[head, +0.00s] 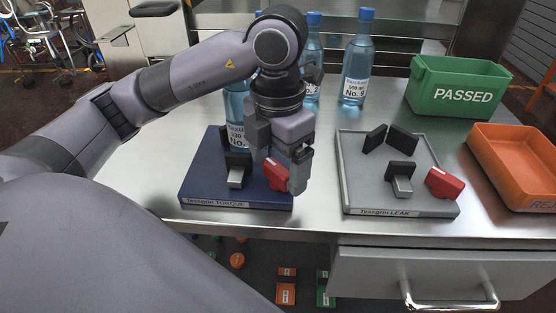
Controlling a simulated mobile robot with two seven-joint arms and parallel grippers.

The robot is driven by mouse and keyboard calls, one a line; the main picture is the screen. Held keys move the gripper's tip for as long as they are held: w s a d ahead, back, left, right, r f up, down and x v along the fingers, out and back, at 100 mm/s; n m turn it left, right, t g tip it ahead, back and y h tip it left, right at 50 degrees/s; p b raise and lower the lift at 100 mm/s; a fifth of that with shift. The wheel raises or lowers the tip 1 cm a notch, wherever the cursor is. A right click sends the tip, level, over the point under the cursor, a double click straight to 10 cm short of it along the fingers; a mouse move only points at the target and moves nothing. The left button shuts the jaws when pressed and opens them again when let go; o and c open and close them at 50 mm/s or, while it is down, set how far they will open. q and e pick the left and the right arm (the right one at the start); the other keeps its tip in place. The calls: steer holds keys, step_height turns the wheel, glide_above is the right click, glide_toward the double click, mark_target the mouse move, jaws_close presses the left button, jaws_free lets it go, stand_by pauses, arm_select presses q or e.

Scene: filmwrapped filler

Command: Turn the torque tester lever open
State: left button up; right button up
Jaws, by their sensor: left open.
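The torque tester (210,190) is a dark blue plate with a TORQUE label on its front edge. Its red lever (276,174) sits at the plate's right side. A grey and black clamp block (236,178) stands to the left of it. A blue-capped bottle (236,105) stands at the tester's back, partly hidden by my arm. My left gripper (297,180) is open and points down at the lever. Its fingers overlap the lever's right end in the picture; I cannot tell whether they touch it. My right gripper is not in view.
A grey LEAK tester (360,190) with its own red lever (444,184) stands to the right. A green PASSED bin (456,92) and an orange tray (500,165) are at the right. More bottles (356,60) stand behind. Bare steel lies between the two testers.

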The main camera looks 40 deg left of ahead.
mark_target(278, 168)
arm_select(q)
step_height(278, 168, up, 7)
steer(key=shift+f+p, duration=0.1)
steer(key=shift+p, duration=0.9)
steer(key=shift+r, duration=0.2)
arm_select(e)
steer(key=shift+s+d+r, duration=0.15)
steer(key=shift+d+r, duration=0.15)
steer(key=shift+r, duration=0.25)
arm_select(q)
steer(key=shift+s+d+f, duration=0.1)
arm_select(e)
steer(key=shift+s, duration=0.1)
